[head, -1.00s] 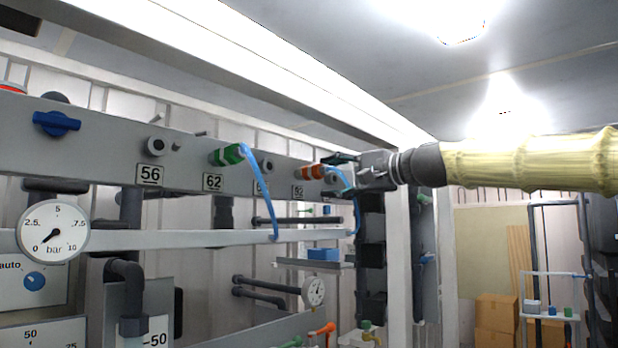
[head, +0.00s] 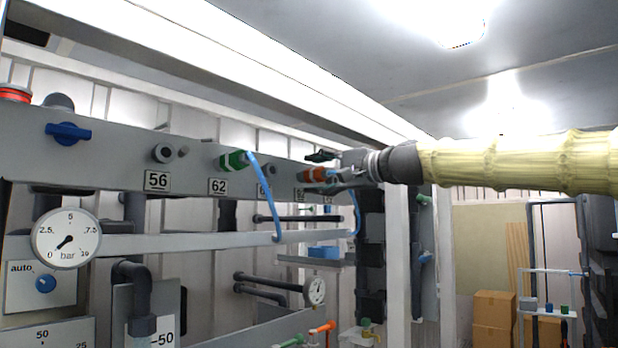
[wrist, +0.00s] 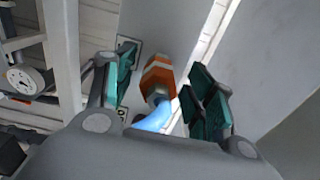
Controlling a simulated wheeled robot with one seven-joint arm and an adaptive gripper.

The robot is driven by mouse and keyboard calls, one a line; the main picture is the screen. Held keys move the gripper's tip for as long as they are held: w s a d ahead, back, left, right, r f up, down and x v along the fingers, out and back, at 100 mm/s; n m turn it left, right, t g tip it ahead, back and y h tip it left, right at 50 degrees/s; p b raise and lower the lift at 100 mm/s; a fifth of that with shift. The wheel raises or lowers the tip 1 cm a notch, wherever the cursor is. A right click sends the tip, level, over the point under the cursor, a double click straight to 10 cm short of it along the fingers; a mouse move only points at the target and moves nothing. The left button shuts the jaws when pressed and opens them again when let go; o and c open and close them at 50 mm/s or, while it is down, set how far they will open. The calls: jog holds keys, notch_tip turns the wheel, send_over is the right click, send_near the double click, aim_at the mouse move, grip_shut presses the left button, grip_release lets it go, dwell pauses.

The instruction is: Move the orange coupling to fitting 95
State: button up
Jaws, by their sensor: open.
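The orange coupling (head: 313,175) sits at the right part of the grey panel (head: 110,150), with a blue hose on it. In the wrist view the orange coupling (wrist: 158,80) lies between the open fingers, with a pale band around it and the blue hose (wrist: 155,117) leaving it toward me. My gripper (head: 325,172) is open, its green-padded fingers (wrist: 165,92) on either side of the coupling with gaps visible. No label reading 95 can be read; the plate below the coupling is partly hidden by my gripper.
A green coupling (head: 233,160) holds the other end of the blue hose near label 62 (head: 217,186). A bare fitting (head: 163,153) stands above label 56 (head: 157,181). A blue valve handle (head: 68,133) is at left. A pale rail (head: 180,241) runs below the panel.

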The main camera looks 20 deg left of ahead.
jog(key=shift+s+r, duration=0.2)
jog(key=shift+s, duration=0.25)
jog(key=shift+w+f, duration=0.65)
jog(key=shift+w, duration=0.25)
jog(key=shift+s+r, duration=0.2)
jog(key=shift+s, duration=0.4)
jog(key=shift+w+f, duration=0.2)
jog(key=shift+w, duration=0.2)
jog(key=shift+s+r, duration=0.2)
jog(key=shift+s, duration=0.05)
jog(key=shift+w+r, duration=0.2)
jog(key=shift+s+r, duration=0.1)
jog(key=shift+s, duration=0.05)
